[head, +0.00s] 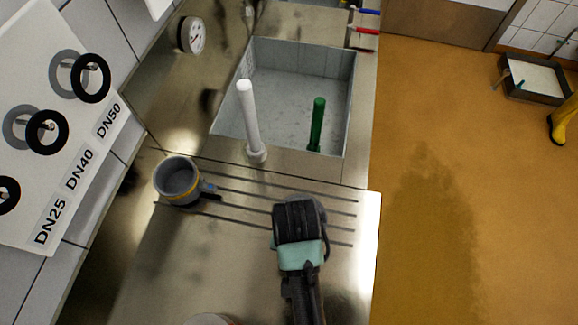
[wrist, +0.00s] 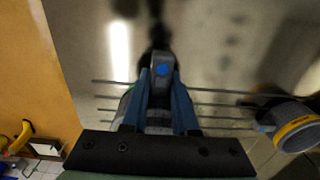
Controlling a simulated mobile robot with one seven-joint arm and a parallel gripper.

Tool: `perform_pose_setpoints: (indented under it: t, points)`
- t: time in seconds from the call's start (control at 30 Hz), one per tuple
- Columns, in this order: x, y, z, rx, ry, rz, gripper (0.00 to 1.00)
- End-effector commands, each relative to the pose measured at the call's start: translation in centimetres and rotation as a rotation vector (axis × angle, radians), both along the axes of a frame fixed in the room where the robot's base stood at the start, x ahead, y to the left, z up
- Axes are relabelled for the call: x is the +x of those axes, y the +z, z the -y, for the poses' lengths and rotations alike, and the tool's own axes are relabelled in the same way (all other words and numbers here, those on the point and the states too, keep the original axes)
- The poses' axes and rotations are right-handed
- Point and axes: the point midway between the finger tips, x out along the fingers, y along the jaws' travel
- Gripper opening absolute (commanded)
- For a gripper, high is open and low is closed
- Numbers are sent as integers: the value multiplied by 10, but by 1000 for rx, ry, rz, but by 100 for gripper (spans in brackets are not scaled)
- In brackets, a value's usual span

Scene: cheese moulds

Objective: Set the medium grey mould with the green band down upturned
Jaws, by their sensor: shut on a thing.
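My gripper (head: 300,215) is over the ribbed part of the steel counter, right of the middle. In the wrist view its two blue fingers (wrist: 162,95) are shut on a grey handle with a blue spot (wrist: 162,72). The held mould's grey body shows only in part between and behind the fingers, with a trace of green at the left finger. In the head view the gripper hides most of it, so I cannot tell which way up it is or whether it touches the counter.
A grey mould with a yellow band (head: 179,183) stands open side up on the ribs to the left; its handle points right. A sink (head: 280,52) lies beyond, with a white standpipe (head: 250,115) and a green pipe (head: 317,122). The counter's right edge is close to my gripper.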

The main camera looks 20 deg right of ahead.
Motion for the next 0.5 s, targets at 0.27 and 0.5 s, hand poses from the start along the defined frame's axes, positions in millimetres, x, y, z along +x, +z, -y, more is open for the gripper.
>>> perform_pose_setpoints:
  t: [0.27,0.5]
  points:
    - [0,-32,0,1,1,-1,0]
    - [0,-62,0,0,1,1,0]
